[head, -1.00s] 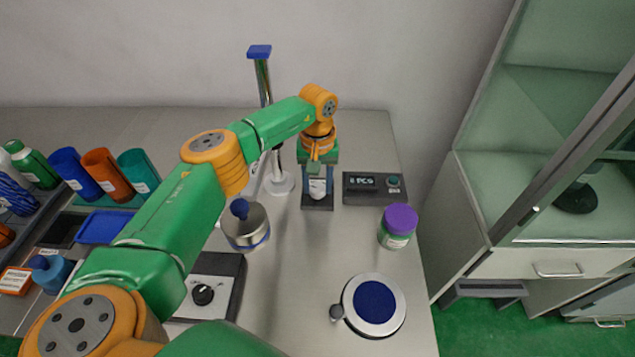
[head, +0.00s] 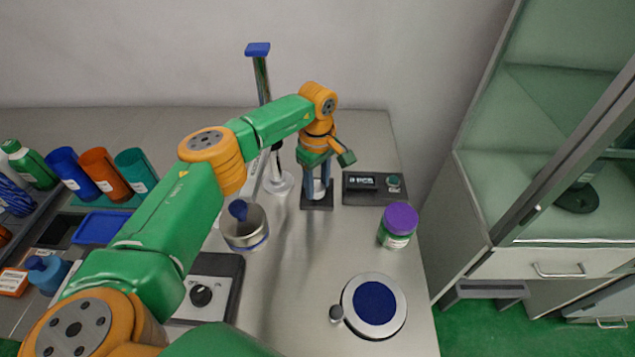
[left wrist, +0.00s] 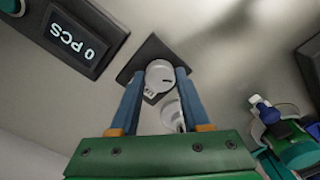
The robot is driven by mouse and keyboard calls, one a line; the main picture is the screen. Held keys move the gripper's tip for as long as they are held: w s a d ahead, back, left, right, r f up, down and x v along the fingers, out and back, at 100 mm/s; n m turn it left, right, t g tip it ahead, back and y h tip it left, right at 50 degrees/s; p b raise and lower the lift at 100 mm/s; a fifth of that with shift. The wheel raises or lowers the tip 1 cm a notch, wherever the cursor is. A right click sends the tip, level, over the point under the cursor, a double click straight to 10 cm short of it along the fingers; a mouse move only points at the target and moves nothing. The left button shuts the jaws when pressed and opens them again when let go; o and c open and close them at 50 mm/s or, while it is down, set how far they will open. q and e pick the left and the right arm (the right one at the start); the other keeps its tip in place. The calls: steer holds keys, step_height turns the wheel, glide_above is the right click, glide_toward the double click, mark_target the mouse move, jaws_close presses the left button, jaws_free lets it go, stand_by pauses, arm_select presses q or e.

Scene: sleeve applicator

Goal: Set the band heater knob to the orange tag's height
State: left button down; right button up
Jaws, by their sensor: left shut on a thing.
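Small lettering on the knob's near side is too small to read. In the head view the fingers partly hide the knob. An orange tag (head: 13,282) with a white face lies at the far left; its writing is unreadable. My right gripper is not in view.
A counter box (head: 375,188) reading "0 PCS" stands close right of the base. A post stand (head: 262,85) is behind left, a steel pot (head: 245,235) in front left. A purple-lidded jar (head: 398,225), round plate (head: 374,306) and black-knobbed panel (head: 229,285) stand nearer.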

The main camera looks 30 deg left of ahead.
arm_select(q)
steer(key=n, duration=0.4)
steer(key=shift+w+a+r+n, duration=0.1)
steer(key=shift+n, duration=0.2)
steer(key=n, duration=0.4)
steer(key=shift+n+p, duration=0.3)
steer(key=shift+p, duration=0.1)
steer(key=n, duration=0.4)
steer(key=shift+n+p, duration=0.3)
steer(key=shift+p, duration=0.05)
steer(key=n+p, duration=0.1)
steer(key=n, duration=0.3)
steer(key=n+p, duration=0.1)
steer(key=n, duration=0.4)
steer(key=n+p, duration=0.1)
steer(key=n, duration=0.3)
steer(key=shift+n+p, duration=0.3)
steer(key=shift+p, duration=0.05)
steer(key=n+p, duration=0.2)
steer(key=n, duration=0.3)
steer(key=shift+f+n+p, duration=0.2)
steer(key=shift+n+p, duration=0.3)
steer(key=shift+n, duration=1.5)
steer(key=shift+s, duration=0.2)
